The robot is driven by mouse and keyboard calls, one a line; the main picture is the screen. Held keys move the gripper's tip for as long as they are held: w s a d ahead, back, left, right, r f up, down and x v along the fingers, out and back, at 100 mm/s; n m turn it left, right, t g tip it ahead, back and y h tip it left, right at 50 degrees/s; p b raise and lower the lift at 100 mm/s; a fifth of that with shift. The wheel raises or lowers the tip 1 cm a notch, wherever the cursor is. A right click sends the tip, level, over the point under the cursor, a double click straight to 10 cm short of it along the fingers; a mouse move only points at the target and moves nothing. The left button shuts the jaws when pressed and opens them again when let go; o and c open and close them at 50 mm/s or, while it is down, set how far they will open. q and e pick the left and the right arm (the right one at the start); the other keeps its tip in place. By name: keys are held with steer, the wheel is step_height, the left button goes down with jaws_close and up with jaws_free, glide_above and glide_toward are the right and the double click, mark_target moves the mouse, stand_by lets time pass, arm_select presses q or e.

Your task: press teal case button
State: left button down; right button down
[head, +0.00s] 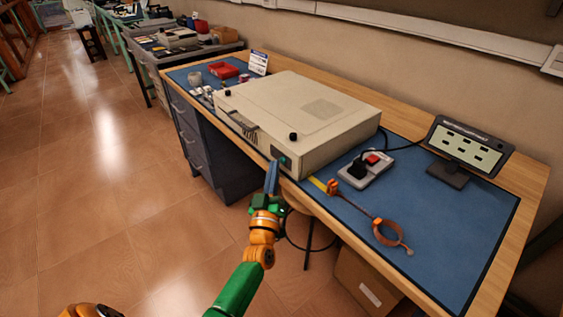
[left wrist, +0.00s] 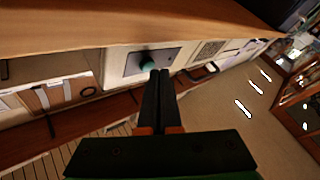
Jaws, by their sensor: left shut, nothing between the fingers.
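The beige case (head: 300,115) lies flat on the blue mat of the workbench. Its teal button (head: 283,159) sits on a dark plate on the front face, near the right corner. In the left wrist view the teal button (left wrist: 148,64) stands out from a grey plate (left wrist: 132,62). My left gripper (head: 272,167) is shut and empty, just in front of the button in the head view. In the left wrist view its fingertips (left wrist: 159,75) are right beside the button. I cannot tell whether they touch it. My right gripper is not in view.
A power strip (head: 366,168) with a red switch, an orange wrist strap (head: 386,232) and a small display (head: 462,150) are right of the case. A red box (head: 223,70) is behind left. The floor (head: 110,190) left of the bench is open.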

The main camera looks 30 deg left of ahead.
arm_select(q)
steer(key=shift+w+d, duration=0.15)
steer(key=shift+w, duration=0.25)
stand_by(0.7)
steer(key=shift+s, duration=0.1)
steer(key=shift+s+a, duration=0.3)
steer(key=shift+s, duration=0.4)
steer(key=shift+p, duration=0.3)
steer(key=s, duration=0.1)
steer(key=s+a+p, duration=0.1)
steer(key=s, duration=0.1)
steer(key=s+a+p, duration=0.1)
steer(key=shift+s, duration=0.3)
stand_by(0.3)
